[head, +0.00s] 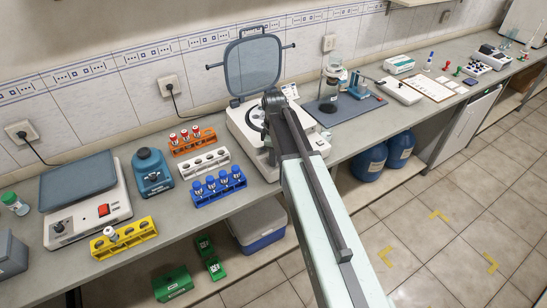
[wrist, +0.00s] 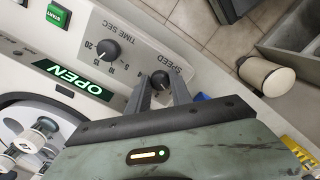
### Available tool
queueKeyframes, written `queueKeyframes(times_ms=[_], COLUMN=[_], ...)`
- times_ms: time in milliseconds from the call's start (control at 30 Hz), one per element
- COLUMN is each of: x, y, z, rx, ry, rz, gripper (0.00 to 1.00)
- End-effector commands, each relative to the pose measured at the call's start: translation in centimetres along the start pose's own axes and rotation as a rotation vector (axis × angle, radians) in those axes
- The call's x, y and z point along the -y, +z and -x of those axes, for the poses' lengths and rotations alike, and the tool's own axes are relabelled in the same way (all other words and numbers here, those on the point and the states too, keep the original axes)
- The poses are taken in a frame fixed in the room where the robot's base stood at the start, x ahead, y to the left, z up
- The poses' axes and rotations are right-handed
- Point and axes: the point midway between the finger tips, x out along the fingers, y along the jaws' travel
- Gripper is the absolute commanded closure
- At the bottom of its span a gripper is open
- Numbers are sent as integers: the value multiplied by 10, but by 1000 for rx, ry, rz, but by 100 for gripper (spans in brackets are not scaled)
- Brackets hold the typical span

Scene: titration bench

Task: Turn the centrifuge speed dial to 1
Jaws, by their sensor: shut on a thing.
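The centrifuge (head: 236,122) stands on the bench with its grey lid (head: 253,66) raised; my arm covers part of its front in the head view. In the wrist view its panel shows upside down, with the black speed dial (wrist: 161,78) beside the printed word SPEED. My gripper (wrist: 160,88) has one finger on each side of this dial and is shut on it. The dial's pointer and most of its scale are hidden by the fingers, so its setting cannot be read.
The time dial (wrist: 106,50), green START button (wrist: 57,14) and lit OPEN sign (wrist: 75,80) are close by on the panel. Blue (head: 220,188), white (head: 204,163) and orange (head: 196,143) tube racks stand left of the centrifuge. A stirrer mat (head: 340,112) lies to its right.

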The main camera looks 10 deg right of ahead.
Motion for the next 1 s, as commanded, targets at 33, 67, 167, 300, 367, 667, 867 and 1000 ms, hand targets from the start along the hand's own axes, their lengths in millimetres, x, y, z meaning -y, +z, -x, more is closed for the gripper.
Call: queueKeyframes(times_ms=[33,67,167,300,367,667,867,1000], x=[2,2,2,1,1,1,2,2], y=[-2,-2,-2,-1,-1,0,0,0], z=[0,0,0,0,0,23,62,79], rx=[-5,-5,-4,-2,-2,-1,-2,-2], ry=[-5,-5,-4,-3,-3,-2,-3,-3], rz=[2,2,2,1,1,0,1,1], gripper=[100,69,52,52,52,52,52,52])
